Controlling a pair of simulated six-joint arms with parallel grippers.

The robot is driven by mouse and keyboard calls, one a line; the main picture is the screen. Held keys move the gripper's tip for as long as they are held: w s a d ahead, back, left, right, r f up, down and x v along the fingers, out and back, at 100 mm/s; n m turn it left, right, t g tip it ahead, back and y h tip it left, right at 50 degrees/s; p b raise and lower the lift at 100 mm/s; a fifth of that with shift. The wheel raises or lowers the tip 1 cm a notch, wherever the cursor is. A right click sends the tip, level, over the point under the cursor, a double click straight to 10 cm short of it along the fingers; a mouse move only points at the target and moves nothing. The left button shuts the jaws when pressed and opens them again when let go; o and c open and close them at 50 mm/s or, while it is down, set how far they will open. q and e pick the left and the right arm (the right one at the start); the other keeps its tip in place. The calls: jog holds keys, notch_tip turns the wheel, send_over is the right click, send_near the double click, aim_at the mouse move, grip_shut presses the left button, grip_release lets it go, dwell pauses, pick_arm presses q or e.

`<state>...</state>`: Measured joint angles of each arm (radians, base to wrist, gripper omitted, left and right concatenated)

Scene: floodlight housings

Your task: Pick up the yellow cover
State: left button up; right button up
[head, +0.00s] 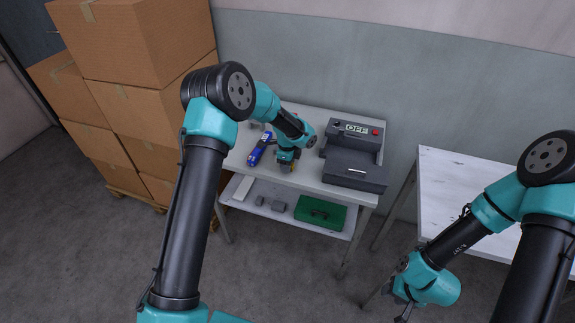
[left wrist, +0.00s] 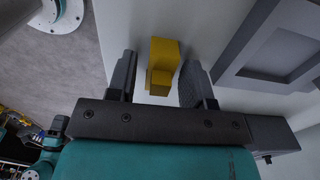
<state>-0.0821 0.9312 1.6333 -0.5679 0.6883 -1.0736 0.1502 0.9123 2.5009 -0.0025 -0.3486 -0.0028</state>
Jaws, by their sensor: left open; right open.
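The yellow cover (left wrist: 163,62) is a small blocky piece on the white table top in the left wrist view. My left gripper (left wrist: 157,82) is open, with one finger on each side of the cover and a visible gap on both sides. My right gripper (head: 404,304) hangs low at the right, away from the cover, and is open and empty.
A dark grey machine (head: 352,165) with an OFF display stands right of my left gripper. A blue tool (head: 260,149) lies to its left. The lower shelf holds a green case (head: 320,212) and grey blocks. Cardboard boxes (head: 140,40) are stacked at left; another white table (head: 455,180) stands right.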

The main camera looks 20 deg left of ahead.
dwell(0.4)
pick_arm(q)
jog(key=c, duration=0.7)
jog(key=shift+r, duration=0.2)
jog(key=shift+r, duration=0.65)
notch_tip(320, 180, up, 2)
jog(key=shift+r, duration=0.1)
jog(key=s+d, duration=0.1)
jog(key=s, duration=0.4)
jog(key=s+d, duration=0.2)
jog(key=s, duration=0.3)
jog(key=s+d+r, duration=0.1)
jog(key=s, duration=0.4)
jog(key=shift+s+d+r, duration=0.1)
jog(key=shift+s+d, duration=0.1)
jog(key=shift+d, duration=0.1)
